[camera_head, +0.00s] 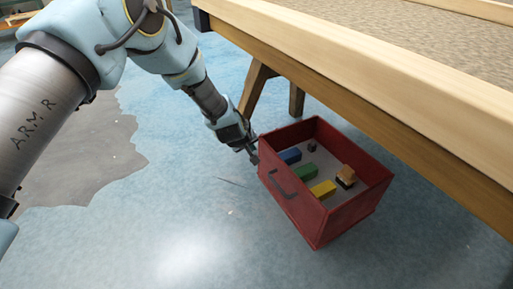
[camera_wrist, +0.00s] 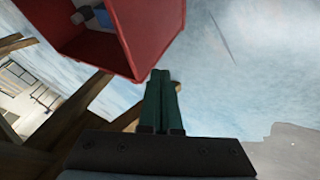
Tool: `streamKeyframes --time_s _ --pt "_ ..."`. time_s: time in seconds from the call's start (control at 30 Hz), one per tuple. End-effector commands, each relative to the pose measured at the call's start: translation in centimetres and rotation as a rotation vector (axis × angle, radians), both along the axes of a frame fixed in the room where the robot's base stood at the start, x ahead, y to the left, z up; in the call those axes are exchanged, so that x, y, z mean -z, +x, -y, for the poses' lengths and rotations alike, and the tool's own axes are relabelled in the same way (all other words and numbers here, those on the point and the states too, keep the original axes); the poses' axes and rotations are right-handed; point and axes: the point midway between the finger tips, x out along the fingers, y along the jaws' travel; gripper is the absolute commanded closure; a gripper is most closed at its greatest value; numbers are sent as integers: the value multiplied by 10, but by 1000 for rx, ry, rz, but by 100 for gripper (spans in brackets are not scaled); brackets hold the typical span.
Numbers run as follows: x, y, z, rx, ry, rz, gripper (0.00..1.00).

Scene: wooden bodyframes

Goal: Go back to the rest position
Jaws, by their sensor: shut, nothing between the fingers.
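I cannot tell whether the fingers touch the box. The box is open at the top and has a dark handle on its front. Inside it lie a blue block (camera_head: 290,156), a green block (camera_head: 306,172), a yellow block (camera_head: 322,189) and a tan block on a dark piece (camera_head: 346,174).
A small dark item (camera_head: 312,146) also lies in the box. A wooden table (camera_head: 400,110) with thick edges stands above and behind the box, its leg (camera_head: 254,88) close to my forearm.

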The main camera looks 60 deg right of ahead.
Motion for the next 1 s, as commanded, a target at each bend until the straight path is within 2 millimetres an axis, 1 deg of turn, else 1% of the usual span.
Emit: streamKeyframes --time_s 0.03,0.2,0.3,0.5,0.8,0.87,0.9,0.97,1.0 --pt "-12 0 -7 -1 3 -1 100" --pt "-38 1 -26 -2 3 0 100" --pt "-50 -1 -37 -1 4 0 100" --pt "-62 0 -47 -3 4 0 100" --pt "-62 0 -50 -3 5 0 100" --pt "-65 7 -52 -7 7 3 100" --pt "-69 16 -54 -14 11 6 100" --pt "-78 36 -62 -27 20 13 100" --pt "-85 54 -69 -39 29 19 100"
